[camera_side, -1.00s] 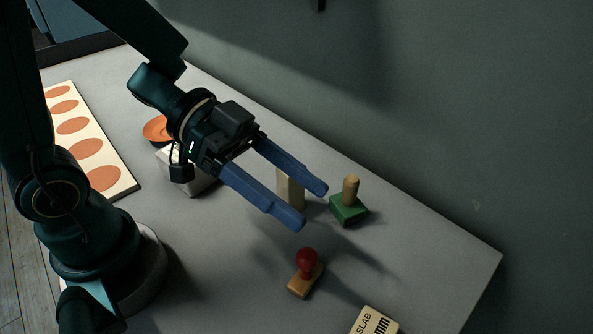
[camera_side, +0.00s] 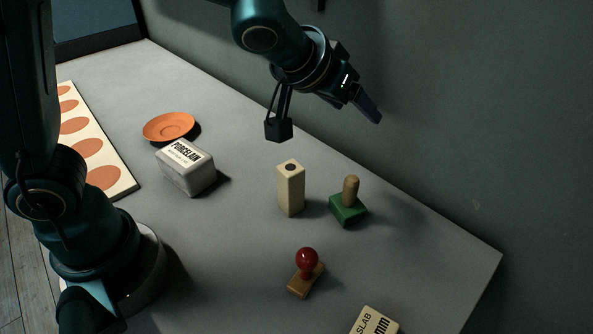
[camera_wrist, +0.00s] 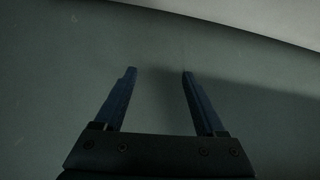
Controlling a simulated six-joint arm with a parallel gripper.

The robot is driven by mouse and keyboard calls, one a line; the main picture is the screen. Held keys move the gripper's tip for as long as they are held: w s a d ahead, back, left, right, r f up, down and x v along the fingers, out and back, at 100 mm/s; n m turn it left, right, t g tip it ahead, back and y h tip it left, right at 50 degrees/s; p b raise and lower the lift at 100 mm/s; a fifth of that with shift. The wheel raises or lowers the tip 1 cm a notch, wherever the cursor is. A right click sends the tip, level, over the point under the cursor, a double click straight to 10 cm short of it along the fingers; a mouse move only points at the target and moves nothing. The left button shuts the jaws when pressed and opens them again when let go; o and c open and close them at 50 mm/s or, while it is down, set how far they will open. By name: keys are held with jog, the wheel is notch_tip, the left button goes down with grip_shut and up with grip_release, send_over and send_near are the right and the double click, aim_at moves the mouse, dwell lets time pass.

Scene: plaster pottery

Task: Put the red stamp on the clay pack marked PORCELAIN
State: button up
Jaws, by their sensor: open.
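The red stamp (camera_side: 307,261) has a round red knob on a wooden block and stands upright on the grey table in the side view, front of centre. The clay pack marked PORCELAIN (camera_side: 186,169) is a pale block with a white label on top, left of centre. Its top looks bare. My gripper (camera_side: 369,108) is high at the back, near the wall, far from both. In the wrist view its two blue fingers (camera_wrist: 158,72) are apart with nothing between them. The wrist view shows neither the stamp nor the pack.
A green stamp (camera_side: 348,207) with a wooden handle and a tall cream block (camera_side: 290,188) stand behind the red stamp. An orange saucer (camera_side: 168,126) lies behind the pack. A board with orange discs (camera_side: 96,150) is at left. A SLAB pack (camera_side: 374,322) is cut off at the bottom.

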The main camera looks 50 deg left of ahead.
jog(key=s+d+f+n+g, duration=0.2)
jog(key=s+d+g, duration=0.2)
jog(key=s, duration=0.3)
jog(key=r+g, duration=0.1)
jog(key=g, duration=0.5)
send_over(306, 253)
jog(key=shift+t, duration=0.3)
notch_tip(306, 253, down, 10)
jog(key=shift+f, duration=0.1)
jog(key=shift+w+f, duration=0.1)
jog(key=shift+f, duration=2.5)
grip_shut()
